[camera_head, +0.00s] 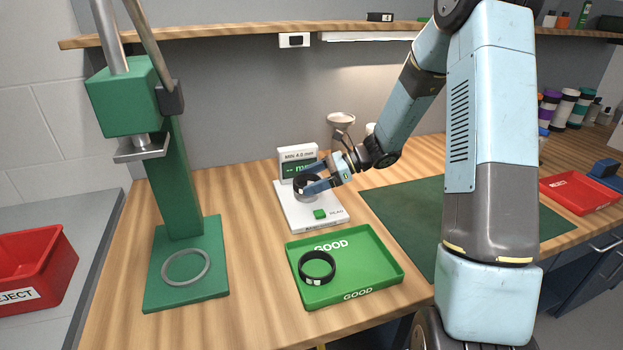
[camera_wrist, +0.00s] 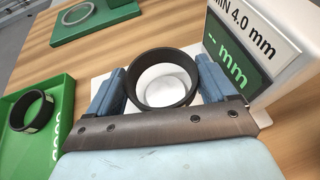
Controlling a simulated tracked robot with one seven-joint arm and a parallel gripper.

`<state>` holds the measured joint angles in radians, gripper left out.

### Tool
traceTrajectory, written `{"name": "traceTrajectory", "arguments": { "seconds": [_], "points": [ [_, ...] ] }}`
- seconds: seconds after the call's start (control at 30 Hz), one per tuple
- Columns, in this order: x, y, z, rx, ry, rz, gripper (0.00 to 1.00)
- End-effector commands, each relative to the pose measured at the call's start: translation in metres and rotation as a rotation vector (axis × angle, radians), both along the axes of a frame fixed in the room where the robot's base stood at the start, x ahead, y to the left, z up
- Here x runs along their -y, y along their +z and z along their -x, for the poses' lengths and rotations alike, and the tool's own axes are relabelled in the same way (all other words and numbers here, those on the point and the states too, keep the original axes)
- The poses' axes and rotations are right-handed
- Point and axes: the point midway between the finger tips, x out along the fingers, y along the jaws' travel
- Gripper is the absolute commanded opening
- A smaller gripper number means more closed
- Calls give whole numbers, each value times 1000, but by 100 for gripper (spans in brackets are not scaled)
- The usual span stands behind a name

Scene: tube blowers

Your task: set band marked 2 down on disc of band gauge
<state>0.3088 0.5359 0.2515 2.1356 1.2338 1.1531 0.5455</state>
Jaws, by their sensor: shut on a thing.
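My gripper (camera_head: 313,184) is shut on a black band (camera_head: 305,183), with one blue finger on each side of it in the wrist view (camera_wrist: 161,88). The band (camera_wrist: 136,92) is held level over the white band gauge (camera_head: 325,217). The pale disc (camera_wrist: 168,78) of the gauge shows through the band's opening. I cannot tell whether the band touches the disc. No number shows on the held band. The gauge's display (camera_wrist: 232,58) reads "-- mm" under "MIN 4.0 mm".
A green GOOD tray (camera_head: 382,262) with another black band (camera_head: 317,267) stands in front of the gauge. A green press (camera_head: 180,190) with a grey ring (camera_head: 186,267) is at left. A red REJECT bin (camera_head: 35,265) and a red tray (camera_head: 580,193) stand at the far sides.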

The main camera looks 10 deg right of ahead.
Motion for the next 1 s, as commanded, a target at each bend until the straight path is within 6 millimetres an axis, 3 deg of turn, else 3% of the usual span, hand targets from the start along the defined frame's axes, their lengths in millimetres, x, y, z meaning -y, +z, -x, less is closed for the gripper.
{"name": "traceTrajectory", "arguments": {
  "seconds": [0.37,0.4,0.57,0.83,1.0],
  "points": [
    [-1,-8,0,1,1,0,55],
    [-1,-8,0,1,1,0,85],
    [-1,-8,0,1,1,0,100],
    [1,-7,0,1,0,1,100],
    [15,-2,0,2,-1,1,100]
  ]
}}
